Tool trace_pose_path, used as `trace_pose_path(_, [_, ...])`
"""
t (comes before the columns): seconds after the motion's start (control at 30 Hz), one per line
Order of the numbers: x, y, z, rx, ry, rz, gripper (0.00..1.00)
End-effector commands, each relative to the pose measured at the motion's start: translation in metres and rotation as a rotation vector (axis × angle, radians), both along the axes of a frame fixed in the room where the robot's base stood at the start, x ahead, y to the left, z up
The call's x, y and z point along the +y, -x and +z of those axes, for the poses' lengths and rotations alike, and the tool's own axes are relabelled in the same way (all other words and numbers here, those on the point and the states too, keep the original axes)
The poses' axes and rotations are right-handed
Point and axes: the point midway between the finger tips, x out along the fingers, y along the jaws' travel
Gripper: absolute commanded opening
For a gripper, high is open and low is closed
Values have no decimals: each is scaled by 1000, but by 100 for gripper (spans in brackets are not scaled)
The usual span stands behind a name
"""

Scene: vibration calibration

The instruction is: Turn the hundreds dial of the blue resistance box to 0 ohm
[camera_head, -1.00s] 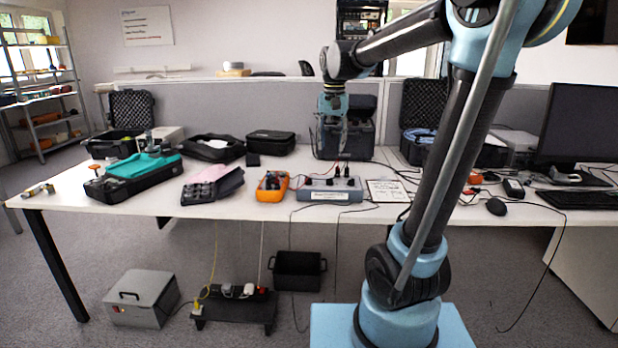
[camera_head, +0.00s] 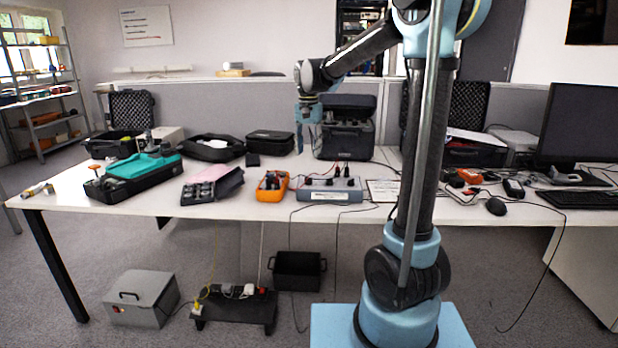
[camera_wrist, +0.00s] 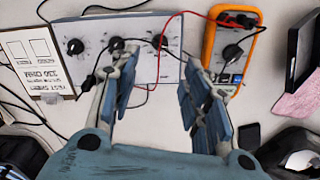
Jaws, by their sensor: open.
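The resistance box (camera_head: 326,196) is blue-grey with a light top panel and stands near the table's front edge. The wrist view shows its panel (camera_wrist: 92,65) from the opposite side, with three black dials in a row: left (camera_wrist: 75,46), middle (camera_wrist: 116,44) and right (camera_wrist: 160,41). I cannot read their labels or settings. My gripper (camera_wrist: 158,72) is open and empty, pointing at the table above the box. Its left finger overlaps the panel below the middle dial; its right finger lies past the panel's right edge. In the head view my gripper (camera_head: 309,135) hangs high, apart from the box.
An orange multimeter (camera_head: 272,186) stands beside the box, with red and black leads running between them. A printed sheet (camera_head: 383,190) lies on the other side. A black case (camera_head: 344,140) stands behind. A pink cloth (camera_head: 230,180) and dark case lie further left.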

Motion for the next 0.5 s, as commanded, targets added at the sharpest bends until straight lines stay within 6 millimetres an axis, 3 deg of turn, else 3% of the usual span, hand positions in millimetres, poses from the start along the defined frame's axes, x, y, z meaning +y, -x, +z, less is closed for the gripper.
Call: trace_pose_path(0.5, [0, 0, -85, 0, 0, 0, 43])
